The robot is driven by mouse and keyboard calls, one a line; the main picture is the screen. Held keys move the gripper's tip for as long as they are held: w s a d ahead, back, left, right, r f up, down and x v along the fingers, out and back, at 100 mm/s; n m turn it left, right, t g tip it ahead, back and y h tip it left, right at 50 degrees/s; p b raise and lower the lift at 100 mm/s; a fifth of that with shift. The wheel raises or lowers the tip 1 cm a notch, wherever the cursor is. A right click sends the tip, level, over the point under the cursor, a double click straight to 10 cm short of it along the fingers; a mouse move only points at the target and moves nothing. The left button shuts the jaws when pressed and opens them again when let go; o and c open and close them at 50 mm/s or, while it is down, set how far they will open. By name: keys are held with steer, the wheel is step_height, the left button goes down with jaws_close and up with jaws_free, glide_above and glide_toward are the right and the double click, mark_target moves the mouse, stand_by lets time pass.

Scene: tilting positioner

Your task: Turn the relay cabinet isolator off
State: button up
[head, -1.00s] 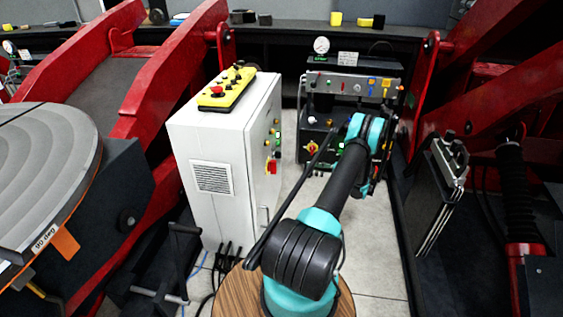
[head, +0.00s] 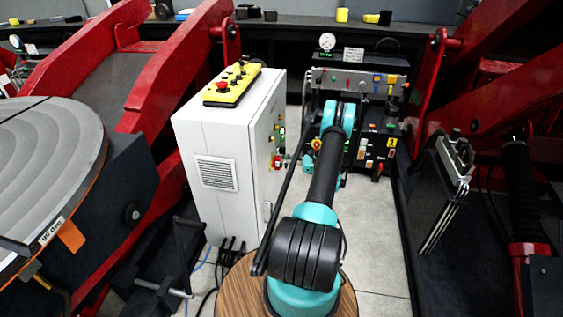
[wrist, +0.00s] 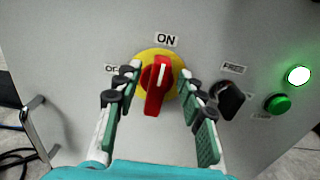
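The relay cabinet (head: 225,155) is a white box left of my arm in the head view. In the wrist view, its isolator is a red handle (wrist: 157,87) on a yellow round plate (wrist: 176,62). The handle stands near upright, its white mark toward the ON label (wrist: 166,40). A second label at the left, partly hidden by a finger, begins with "O". My gripper (wrist: 160,88) is open, with one finger on each side of the handle and a gap on both sides. In the head view my gripper is hidden or too small to make out.
Right of the isolator are a black selector knob (wrist: 229,99) under a FREE label, a green button (wrist: 278,103) and a lit lamp (wrist: 299,75). A cabinet door handle (wrist: 38,125) is at left. A yellow pendant (head: 232,86) lies on the cabinet top.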

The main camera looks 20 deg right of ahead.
steer(key=shift+w+a, duration=0.2)
steer(key=shift+a, duration=0.15)
steer(key=shift+c, duration=0.4)
jaws_close()
